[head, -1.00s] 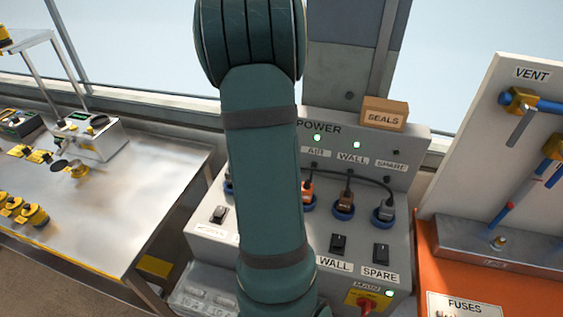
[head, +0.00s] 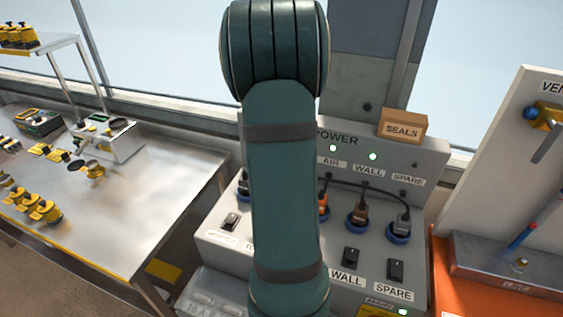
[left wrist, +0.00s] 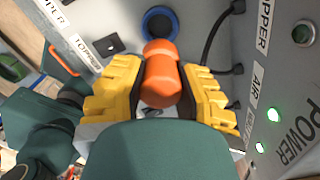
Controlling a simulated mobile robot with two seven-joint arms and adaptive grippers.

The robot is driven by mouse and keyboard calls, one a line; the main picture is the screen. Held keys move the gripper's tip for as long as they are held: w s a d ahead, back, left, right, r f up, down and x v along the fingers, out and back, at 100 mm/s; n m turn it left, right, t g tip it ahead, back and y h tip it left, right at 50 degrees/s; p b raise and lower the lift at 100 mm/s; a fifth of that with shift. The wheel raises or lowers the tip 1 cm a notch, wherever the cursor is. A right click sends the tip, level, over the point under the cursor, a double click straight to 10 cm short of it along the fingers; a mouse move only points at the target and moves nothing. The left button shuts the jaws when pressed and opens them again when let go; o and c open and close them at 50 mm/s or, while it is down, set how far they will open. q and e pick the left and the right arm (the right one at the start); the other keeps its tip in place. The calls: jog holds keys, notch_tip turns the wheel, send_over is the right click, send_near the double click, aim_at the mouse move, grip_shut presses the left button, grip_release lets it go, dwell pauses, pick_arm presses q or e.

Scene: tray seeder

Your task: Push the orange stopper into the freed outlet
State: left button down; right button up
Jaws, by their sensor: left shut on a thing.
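In the left wrist view the orange stopper (left wrist: 163,80) sits between the yellow fingers of my left gripper (left wrist: 163,88), which is shut on it. The stopper's rounded end points toward an outlet with a blue ring (left wrist: 160,22) on the grey panel. They overlap in the picture, and I see no plug in that ring; whether stopper and outlet touch I cannot tell. In the head view a green arm of mine covers the middle of the grey power panel (head: 430,160), hiding the left gripper, the stopper and part of the outlet row. My right gripper is not in view.
Rocker switches (head: 352,256) sit below. A SEALS box (head: 403,126) tops the panel. A metal bench (head: 130,210) with yellow parts stands left, an orange unit (head: 470,285) right.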

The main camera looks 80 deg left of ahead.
pick_arm(q)
jog(key=shift+f+b, duration=1.1)
jog(key=shift+f, duration=0.4)
notch_tip(320, 180, down, 2)
jog(key=shift+f+b, duration=0.15)
jog(key=shift+b, duration=0.95)
jog(key=shift+f+b, duration=2.35)
jog(key=shift+f, duration=0.25)
jog(key=shift+f, duration=0.1)
jog(key=shift+f, duration=0.55)
jog(key=c, duration=0.7)
grip_release()
jog(key=shift+r, duration=0.1)
jog(key=r, duration=1.2)
jog(key=shift+w+d, duration=0.15)
jog(key=shift+d, duration=0.15)
